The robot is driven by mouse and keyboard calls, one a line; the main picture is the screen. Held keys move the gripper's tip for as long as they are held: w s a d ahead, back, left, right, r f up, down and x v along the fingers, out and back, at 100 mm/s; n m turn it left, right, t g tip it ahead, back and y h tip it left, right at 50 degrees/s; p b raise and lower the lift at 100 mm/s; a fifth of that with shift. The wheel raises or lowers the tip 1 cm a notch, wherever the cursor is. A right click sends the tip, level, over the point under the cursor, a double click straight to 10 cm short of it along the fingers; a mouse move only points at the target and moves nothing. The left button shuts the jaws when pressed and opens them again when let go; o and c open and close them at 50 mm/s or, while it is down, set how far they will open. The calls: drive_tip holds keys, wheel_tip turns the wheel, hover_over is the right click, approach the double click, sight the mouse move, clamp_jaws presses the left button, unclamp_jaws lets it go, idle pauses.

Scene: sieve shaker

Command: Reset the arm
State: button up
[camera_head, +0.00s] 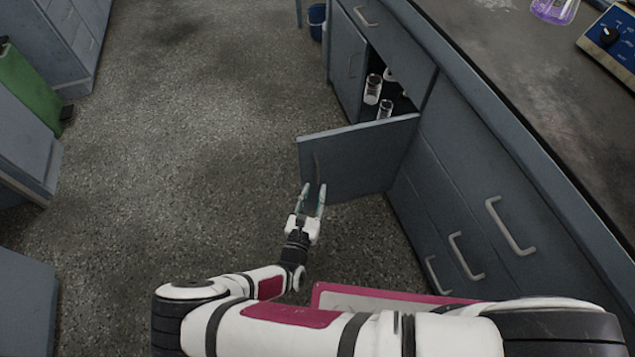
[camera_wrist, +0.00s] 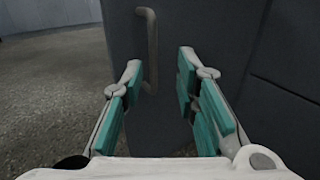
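My gripper (camera_head: 313,190) is open and empty, low over the floor, with its fingers pointing at the open cabinet door. In the wrist view the gripper (camera_wrist: 160,90) shows two spread fingers with teal pads and nothing between the pads. The grey cabinet door (camera_head: 358,160) stands swung out from the counter. Its curved handle (camera_wrist: 150,48) shows just beyond the left finger, apart from the pads as far as I can see. My arm reaches forward from the bottom of the head view, bent at the elbow.
The open cabinet holds glass vessels (camera_head: 373,89). Drawers with handles (camera_head: 508,228) line the counter at right. A purple-liquid flask (camera_head: 555,10) and a blue instrument (camera_head: 612,38) stand on the countertop. A blue bin (camera_head: 317,20) is at the back.

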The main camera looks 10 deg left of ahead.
drive_tip(key=shift+s+a, duration=0.15)
drive_tip(key=shift+s, duration=0.8)
